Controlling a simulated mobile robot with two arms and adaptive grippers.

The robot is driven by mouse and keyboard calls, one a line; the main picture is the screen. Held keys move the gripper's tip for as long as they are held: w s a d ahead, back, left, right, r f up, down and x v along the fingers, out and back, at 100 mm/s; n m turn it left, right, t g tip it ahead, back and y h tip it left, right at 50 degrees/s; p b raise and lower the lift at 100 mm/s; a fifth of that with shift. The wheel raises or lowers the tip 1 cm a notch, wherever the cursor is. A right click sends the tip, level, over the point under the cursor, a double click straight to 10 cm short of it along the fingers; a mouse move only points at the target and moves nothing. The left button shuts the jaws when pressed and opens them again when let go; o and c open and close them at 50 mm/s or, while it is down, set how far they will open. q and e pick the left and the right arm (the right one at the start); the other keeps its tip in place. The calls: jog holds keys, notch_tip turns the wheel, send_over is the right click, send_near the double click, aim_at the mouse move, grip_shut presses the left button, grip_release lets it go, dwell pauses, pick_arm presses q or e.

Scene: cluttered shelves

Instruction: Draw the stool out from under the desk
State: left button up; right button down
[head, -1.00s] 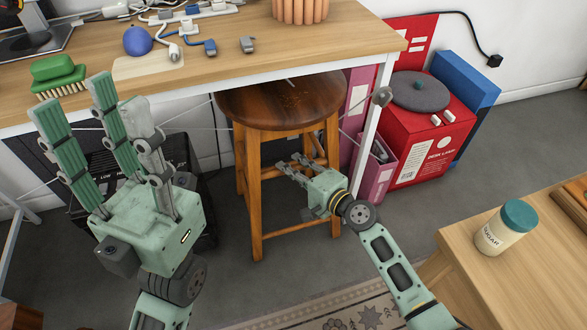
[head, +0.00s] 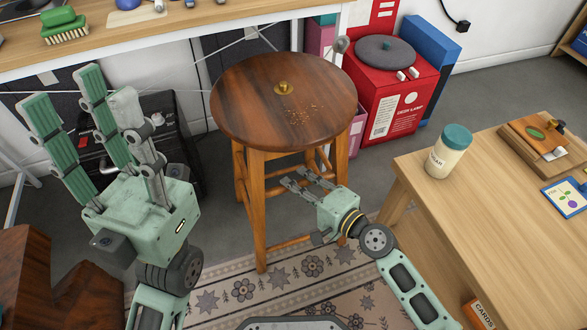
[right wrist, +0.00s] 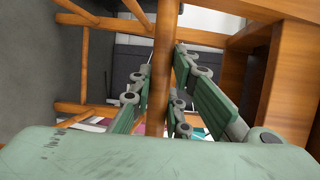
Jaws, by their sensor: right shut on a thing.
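The wooden stool (head: 270,105) stands upright with its round dark seat clear of the desk (head: 180,30), in front of its edge. A small brass-coloured piece (head: 284,88) and some crumbs lie on the seat. My right gripper (head: 303,180) is low at the stool's right side, among its legs. In the right wrist view its fingers (right wrist: 160,95) are on both sides of a wooden bar of the stool (right wrist: 162,70) and shut on it. My left gripper (head: 75,90) is raised at the left with its fingers spread, open and empty.
A red box (head: 395,110) with a grey disc on top stands behind right. A wooden table (head: 480,190) with a sugar jar (head: 448,152) is close at the right. A patterned rug (head: 300,280) lies in front. A dark crate (head: 150,140) stands at the left.

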jog(key=shift+s+d, duration=0.2)
jog(key=shift+s, duration=0.3)
jog(key=shift+s+d, duration=0.15)
jog(key=shift+s, duration=0.3)
jog(key=c, duration=1.6)
grip_release()
jog(key=shift+c, duration=0.2)
jog(key=v, duration=1.2)
jog(key=shift+s, duration=0.1)
